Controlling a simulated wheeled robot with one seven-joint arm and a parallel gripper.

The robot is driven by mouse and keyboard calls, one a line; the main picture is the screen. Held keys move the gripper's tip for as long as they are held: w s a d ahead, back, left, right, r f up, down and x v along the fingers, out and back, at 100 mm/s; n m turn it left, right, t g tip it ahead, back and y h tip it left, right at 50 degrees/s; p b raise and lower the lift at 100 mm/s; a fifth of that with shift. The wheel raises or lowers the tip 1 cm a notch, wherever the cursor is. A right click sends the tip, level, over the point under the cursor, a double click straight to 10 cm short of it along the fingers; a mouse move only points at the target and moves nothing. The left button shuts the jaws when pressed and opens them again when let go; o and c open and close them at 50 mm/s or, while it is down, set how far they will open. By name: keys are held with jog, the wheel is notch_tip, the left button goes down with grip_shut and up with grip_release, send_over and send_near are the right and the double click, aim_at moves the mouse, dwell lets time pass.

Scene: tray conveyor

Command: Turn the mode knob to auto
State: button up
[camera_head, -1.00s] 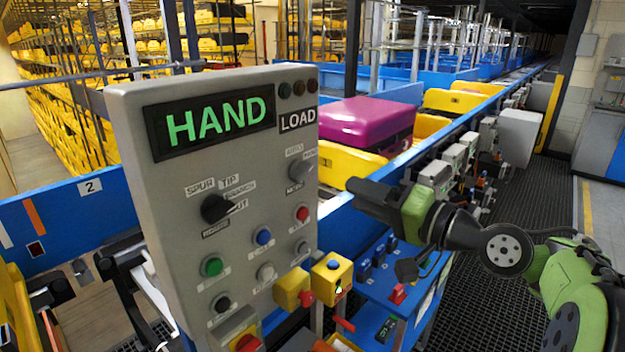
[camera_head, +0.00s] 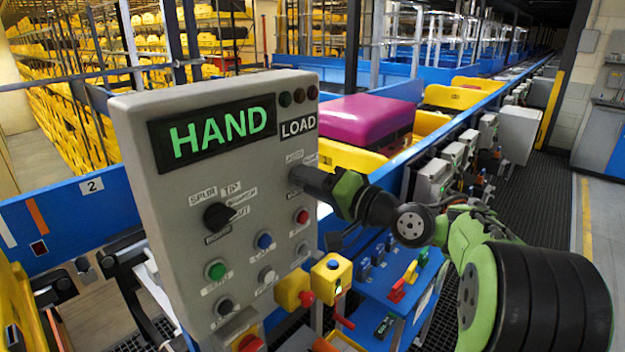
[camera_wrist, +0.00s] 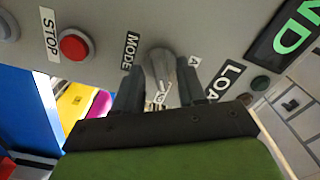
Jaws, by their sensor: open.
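The grey mode knob (camera_wrist: 160,66) shows in the wrist view between my gripper's two fingers, with the MODE label (camera_wrist: 130,50) beside it. My gripper (camera_wrist: 163,92) is open around the knob; I cannot tell whether either finger touches it. In the head view my gripper (camera_head: 300,178) is at the upper right of the grey control panel (camera_head: 165,235) and hides the knob. The AUTO label (camera_head: 294,157) is just above the gripper there. The panel's display (camera_head: 212,133) reads HAND in green, with a LOAD label beside it.
A black selector knob (camera_head: 217,215) and several coloured buttons lie left of and below my gripper. A red button (camera_wrist: 74,45) by a STOP label is close in the wrist view. Yellow button boxes (camera_head: 325,278) stand at the panel's lower right. A magenta suitcase (camera_head: 365,120) lies behind.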

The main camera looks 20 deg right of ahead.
grip_shut()
jog(key=shift+f+b, duration=0.1)
jog(key=shift+b, duration=0.3)
jog(key=shift+f+n+b, duration=0.1)
jog(key=shift+n+b, duration=5.05)
jog(key=shift+n, duration=0.95)
